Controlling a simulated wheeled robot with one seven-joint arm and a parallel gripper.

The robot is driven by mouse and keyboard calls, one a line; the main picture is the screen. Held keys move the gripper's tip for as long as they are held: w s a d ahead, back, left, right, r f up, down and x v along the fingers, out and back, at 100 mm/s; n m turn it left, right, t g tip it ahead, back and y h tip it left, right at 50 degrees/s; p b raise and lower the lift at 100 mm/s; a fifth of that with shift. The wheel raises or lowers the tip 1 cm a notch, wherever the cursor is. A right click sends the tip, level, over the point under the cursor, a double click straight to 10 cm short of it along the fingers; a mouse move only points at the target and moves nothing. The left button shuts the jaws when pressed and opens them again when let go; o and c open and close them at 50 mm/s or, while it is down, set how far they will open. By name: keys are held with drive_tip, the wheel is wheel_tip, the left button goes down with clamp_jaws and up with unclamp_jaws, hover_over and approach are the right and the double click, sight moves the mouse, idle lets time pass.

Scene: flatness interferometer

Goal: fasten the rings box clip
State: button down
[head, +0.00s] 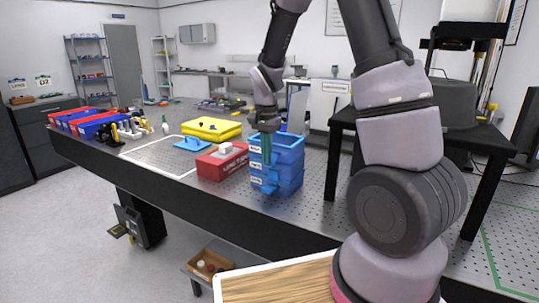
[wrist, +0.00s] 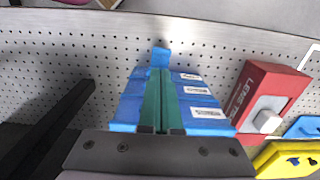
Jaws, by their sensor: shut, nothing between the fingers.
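A stack of blue boxes (head: 288,150) with white labels stands on the perforated table. The label text is too small to read surely, so I cannot tell which one is the rings box. The stack also shows in the wrist view (wrist: 125,112). A blue tab (wrist: 160,57), apparently a clip, sticks out on the stack's side, beyond my fingertips. My gripper (wrist: 160,73) is shut and empty, its green fingers pointing down along the labelled side of the stack. The fingers hide part of that side, and I cannot tell whether they touch the tab.
A red box (head: 222,163) with a white top piece stands left of the stack. Behind it are a blue flat piece (head: 191,143) and a yellow case (head: 211,128). A black stand (head: 455,128) is to the right. The table's front edge is close to the stack.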

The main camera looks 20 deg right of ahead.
drive_tip(key=shift+r, duration=0.1)
idle(0.3)
wheel_tip(320, 180, up, 8)
idle(0.8)
drive_tip(key=s+d+r+n+t+y, duration=0.1)
drive_tip(key=s+d+r+n+t, duration=0.1)
drive_tip(key=s+r, duration=0.6)
drive_tip(key=s+d+r+n+t+y, duration=0.1)
drive_tip(key=s+d+r+n+t, duration=0.1)
drive_tip(key=s+r+t, duration=0.3)
drive_tip(key=s+d+r, duration=0.1)
drive_tip(key=s+r, duration=0.2)
drive_tip(key=s, duration=0.4)
drive_tip(key=shift+d+r+n, duration=0.2)
drive_tip(key=shift+d+n, duration=0.2)
